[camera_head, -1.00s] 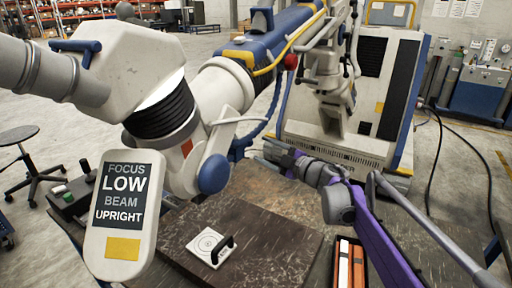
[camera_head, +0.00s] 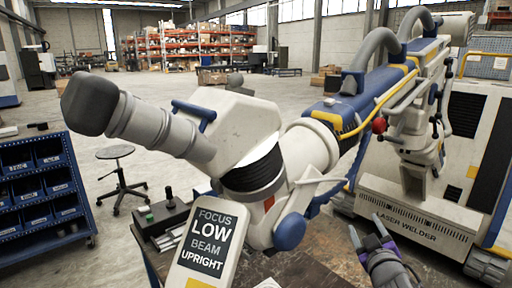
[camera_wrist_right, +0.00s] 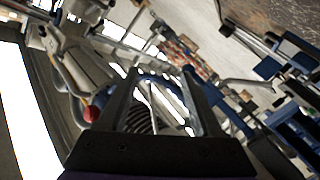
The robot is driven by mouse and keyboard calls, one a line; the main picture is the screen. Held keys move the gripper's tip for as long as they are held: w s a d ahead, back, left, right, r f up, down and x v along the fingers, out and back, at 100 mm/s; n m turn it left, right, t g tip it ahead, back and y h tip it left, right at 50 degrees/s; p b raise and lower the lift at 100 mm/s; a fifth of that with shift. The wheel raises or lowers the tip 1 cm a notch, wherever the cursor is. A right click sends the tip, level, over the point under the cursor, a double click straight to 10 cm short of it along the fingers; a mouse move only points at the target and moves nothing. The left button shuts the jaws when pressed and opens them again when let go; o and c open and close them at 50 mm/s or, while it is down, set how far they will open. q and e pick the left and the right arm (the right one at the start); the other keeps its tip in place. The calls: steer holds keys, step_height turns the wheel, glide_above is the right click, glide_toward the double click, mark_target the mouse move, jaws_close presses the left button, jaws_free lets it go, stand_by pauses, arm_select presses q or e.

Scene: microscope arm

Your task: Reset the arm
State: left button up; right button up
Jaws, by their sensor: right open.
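The microscope arm (camera_head: 300,150) is a thick white and blue boom that runs from the laser welder at the right down to the microscope head (camera_head: 238,125) at centre left. A tilted eyepiece tube with a dark cap (camera_head: 92,103) points up and left. A blue round knob (camera_head: 289,232) is on the arm's lower side. A sign (camera_head: 207,245) hangs below the head and reads "FOCUS LOW BEAM UPRIGHT". My right gripper (camera_head: 366,234) is at the lower right, open and empty, pointing up, apart from the arm. My left gripper is not in view.
The white laser welder cabinet (camera_head: 415,215) stands at the right, with a red ball knob (camera_head: 379,125) above. A worktable (camera_head: 330,262) lies below the arm. A black control box (camera_head: 165,215) is left of the sign. A stool (camera_head: 118,170) and blue bin rack (camera_head: 40,190) stand left.

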arm_select(q)
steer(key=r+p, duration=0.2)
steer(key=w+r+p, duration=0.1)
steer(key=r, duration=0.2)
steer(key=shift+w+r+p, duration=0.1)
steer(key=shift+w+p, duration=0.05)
steer(key=shift+p, duration=0.2)
arm_select(e)
steer(key=s+a+f+m+g, duration=0.1)
steer(key=s+a+f+g, duration=0.2)
steer(key=s+f, duration=0.4)
steer(key=s+a+f+m+g+y, duration=0.1)
steer(key=s+a+f+m+g, duration=0.1)
steer(key=s+a+f+g, duration=0.2)
steer(key=s+a+f+m+g+y, duration=0.1)
steer(key=s+a+f+m+g, duration=0.1)
steer(key=s+f, duration=0.8)
steer(key=s+a+g, duration=0.1)
steer(key=s+g, duration=0.1)
steer(key=s, duration=0.6)
steer(key=shift+a, duration=0.35)
steer(key=shift+r, duration=0.1)
